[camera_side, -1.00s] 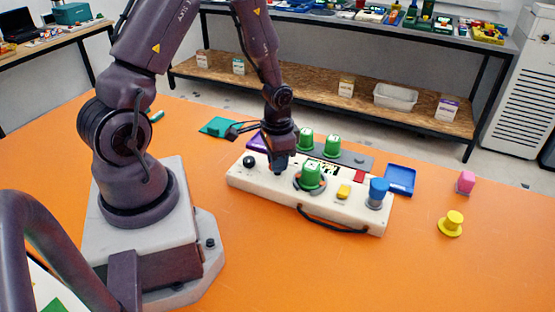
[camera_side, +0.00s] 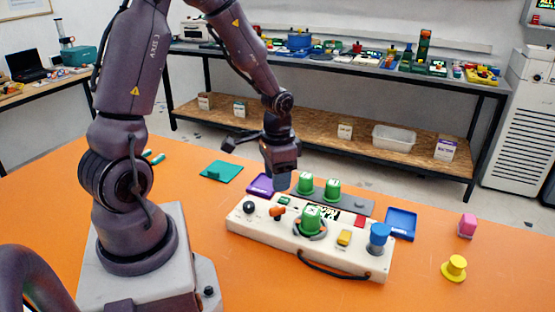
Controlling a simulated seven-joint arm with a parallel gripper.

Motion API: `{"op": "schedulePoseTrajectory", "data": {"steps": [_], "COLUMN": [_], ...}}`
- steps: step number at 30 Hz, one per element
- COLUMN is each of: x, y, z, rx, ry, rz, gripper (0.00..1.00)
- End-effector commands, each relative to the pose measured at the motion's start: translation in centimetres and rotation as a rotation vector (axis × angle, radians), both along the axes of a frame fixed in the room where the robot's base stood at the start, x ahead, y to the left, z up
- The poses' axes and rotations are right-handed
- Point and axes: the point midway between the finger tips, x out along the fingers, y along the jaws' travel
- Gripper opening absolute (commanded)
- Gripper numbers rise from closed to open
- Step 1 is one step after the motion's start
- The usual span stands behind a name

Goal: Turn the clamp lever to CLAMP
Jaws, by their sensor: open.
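A cream control box (camera_side: 250,229) lies on the orange table. A small orange lever (camera_side: 277,211), which looks like the clamp lever, sits on its top between a black knob (camera_side: 249,207) and a large green knob (camera_side: 311,219). The markings beside the lever are too small to read, so its setting cannot be told. My gripper (camera_side: 281,187) points down just above and behind the orange lever, apart from it. It is open, with nothing visible in it; the gap between the fingers is hard to see from here.
The box also bears a yellow button (camera_side: 344,237) and a blue knob (camera_side: 379,237). Behind it, two green knobs (camera_side: 332,189) stand on a grey strip, between a purple tray (camera_side: 260,185) and a blue tray (camera_side: 401,223). A yellow knob (camera_side: 454,268) and pink block (camera_side: 467,225) stand right.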

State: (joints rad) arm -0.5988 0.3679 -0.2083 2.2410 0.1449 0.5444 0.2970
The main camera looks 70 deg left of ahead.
Motion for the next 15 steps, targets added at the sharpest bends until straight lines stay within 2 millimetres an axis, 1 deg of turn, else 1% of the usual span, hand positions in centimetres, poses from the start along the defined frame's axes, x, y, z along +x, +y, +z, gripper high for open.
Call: {"op": "schedulePoseTrajectory", "data": {"steps": [1,3,6,10,15], "x": [0.1,0.1,0.1,0.0,0.0], "y": [0.1,0.1,0.1,0.0,0.0], "z": [1.2,2.4,3.6,4.4,4.6], "rx": [0.004,0.003,0.002,0.001,0.0], "ry": [-0.006,-0.004,-0.003,-0.001,0.0], "rz": [0.002,0.001,0.002,0.0,0.0], "gripper": [0.43,0.43,0.43,0.43,0.43]}}
